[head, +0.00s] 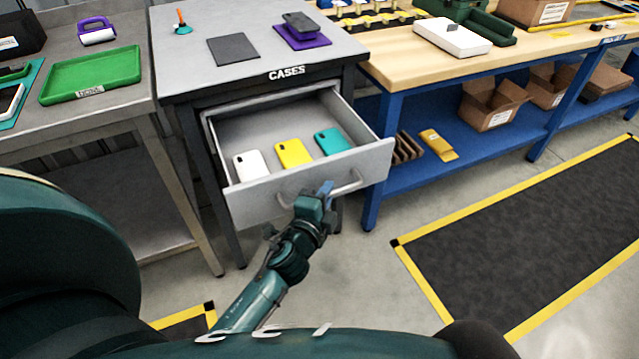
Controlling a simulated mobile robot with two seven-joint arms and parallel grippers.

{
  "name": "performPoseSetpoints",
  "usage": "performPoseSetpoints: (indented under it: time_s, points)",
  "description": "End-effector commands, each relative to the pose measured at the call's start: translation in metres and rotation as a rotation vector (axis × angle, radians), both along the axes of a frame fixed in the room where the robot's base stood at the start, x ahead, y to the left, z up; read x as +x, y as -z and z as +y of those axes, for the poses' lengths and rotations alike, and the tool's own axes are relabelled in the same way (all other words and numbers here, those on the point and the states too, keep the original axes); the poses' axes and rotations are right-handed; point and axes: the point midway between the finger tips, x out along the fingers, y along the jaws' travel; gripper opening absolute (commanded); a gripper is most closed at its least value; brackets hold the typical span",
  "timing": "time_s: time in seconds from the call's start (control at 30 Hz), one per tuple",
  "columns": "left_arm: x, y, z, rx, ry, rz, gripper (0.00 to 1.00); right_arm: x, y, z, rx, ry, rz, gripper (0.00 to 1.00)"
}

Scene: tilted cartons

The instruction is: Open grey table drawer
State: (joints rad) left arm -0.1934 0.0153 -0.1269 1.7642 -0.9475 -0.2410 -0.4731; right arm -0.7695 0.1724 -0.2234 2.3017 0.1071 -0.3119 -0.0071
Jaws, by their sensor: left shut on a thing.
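The grey table (193,68) has a label reading CASES on its front edge. Its grey drawer (262,207) is pulled out, and its inside shows. A white phone case (251,165), a yellow phone case (293,153) and a teal phone case (333,141) lie in the drawer near its front. My left gripper (325,190) is at the drawer's bar handle (350,183) and is shut on it. The fingertips partly hide the handle. My right gripper is not in view.
A steel table (140,98) with a green tray (92,75) stands on the left. A wooden-topped bench with a blue frame (390,155) stands close on the right. Clear floor and a yellow-edged dark mat (520,235) lie at front right.

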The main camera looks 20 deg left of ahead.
Motion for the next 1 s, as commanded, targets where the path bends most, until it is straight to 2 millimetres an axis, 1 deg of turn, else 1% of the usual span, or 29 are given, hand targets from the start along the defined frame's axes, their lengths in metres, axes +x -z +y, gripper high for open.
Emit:
performPoseSetpoints:
  time_s: [0.13,0.5,0.53,0.77,0.8,1.0]
  points:
    - [-0.0046,0.0006,-0.0045,0.000,-0.003,0.002,0.00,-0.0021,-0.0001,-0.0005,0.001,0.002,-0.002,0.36]
    - [-0.0053,0.0000,-0.0057,0.000,-0.002,0.001,0.00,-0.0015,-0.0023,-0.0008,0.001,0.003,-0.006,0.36]
    - [-0.0052,0.0001,-0.0056,0.000,-0.002,0.001,0.12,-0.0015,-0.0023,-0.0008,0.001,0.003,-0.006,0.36]
    - [-0.0051,0.0000,-0.0058,0.000,-0.001,0.000,0.30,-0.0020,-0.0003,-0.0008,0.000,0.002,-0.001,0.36]
    - [-0.0051,0.0000,-0.0058,0.000,-0.001,0.000,0.32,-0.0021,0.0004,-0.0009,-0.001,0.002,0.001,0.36]
    - [-0.0051,-0.0001,-0.0059,0.000,0.000,0.000,0.32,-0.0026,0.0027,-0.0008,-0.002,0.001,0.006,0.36]
